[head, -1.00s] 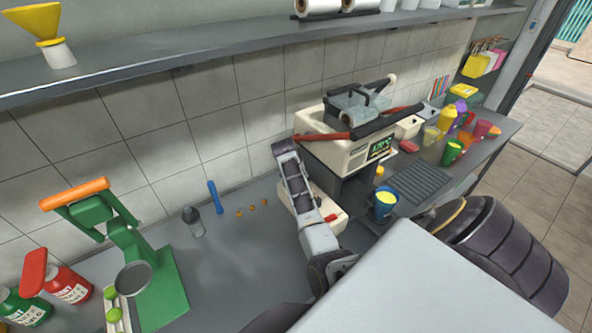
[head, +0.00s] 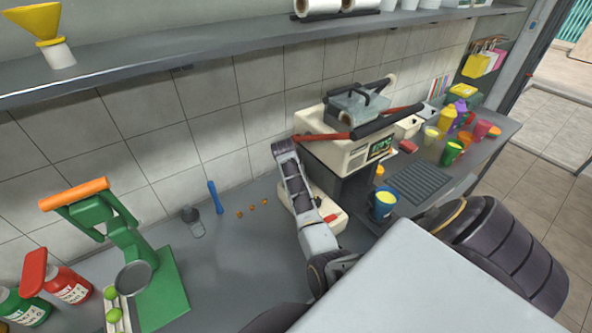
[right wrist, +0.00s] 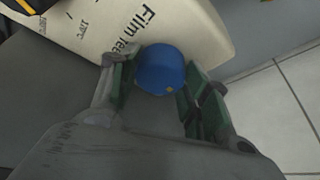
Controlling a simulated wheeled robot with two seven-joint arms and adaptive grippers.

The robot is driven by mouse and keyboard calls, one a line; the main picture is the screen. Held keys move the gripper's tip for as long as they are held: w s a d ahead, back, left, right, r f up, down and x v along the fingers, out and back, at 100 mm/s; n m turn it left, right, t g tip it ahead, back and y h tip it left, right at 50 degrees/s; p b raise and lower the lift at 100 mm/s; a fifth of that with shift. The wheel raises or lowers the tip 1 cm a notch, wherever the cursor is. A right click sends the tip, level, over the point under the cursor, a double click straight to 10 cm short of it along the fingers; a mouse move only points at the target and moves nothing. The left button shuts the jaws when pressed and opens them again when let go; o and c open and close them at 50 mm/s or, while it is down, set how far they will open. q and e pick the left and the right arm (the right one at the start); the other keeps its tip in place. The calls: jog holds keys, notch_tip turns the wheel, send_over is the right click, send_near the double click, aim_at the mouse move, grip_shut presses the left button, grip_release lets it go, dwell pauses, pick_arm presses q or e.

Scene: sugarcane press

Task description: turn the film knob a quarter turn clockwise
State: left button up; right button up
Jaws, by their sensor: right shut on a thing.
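The film knob (right wrist: 159,66) is a round blue knob with a small yellow mark at its lower right. My right gripper (right wrist: 157,86) is shut on the knob, one dark green finger on each side. The cream sealing machine (head: 335,150) with red-and-black handles stands on the counter in the head view. The knob and my right gripper are hidden there. An arm of mine stands in front of the machine, but I see no left gripper.
A blue cup (head: 383,205) with yellow contents and a dark ribbed mat (head: 420,182) are right of the machine.

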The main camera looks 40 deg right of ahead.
jog(key=shift+w+m, duration=0.1)
jog(key=shift+m, duration=0.2)
jog(key=m+g, duration=0.1)
jog(key=m, duration=0.3)
jog(key=shift+w+g, duration=0.15)
jog(key=shift+g, duration=0.25)
jog(key=m+b, duration=0.1)
jog(key=m, duration=0.1)
jog(key=m+g, duration=0.1)
jog(key=m, duration=0.1)
jog(key=shift+w+g+b, duration=0.15)
jog(key=shift+g+b, duration=0.15)
jog(key=shift+b, duration=0.05)
jog(key=m+g+b, duration=0.1)
jog(key=m+b, duration=0.1)
jog(key=m, duration=0.1)
jog(key=m+y+b, duration=0.1)
jog(key=m+b, duration=0.1)
jog(key=m, duration=0.1)
jog(key=shift+w+d+f+g, duration=0.1)
jog(key=shift+w+d+g, duration=0.05)
jog(key=shift+g, duration=0.25)
jog(key=m+y+b, duration=0.1)
jog(key=m, duration=0.1)
jog(key=m+y+b, duration=0.1)
jog(key=m+b, duration=0.1)
jog(key=m, duration=0.1)
jog(key=shift+d+g, duration=0.1)
jog(key=shift+g, duration=0.3)
jog(key=o, duration=1)
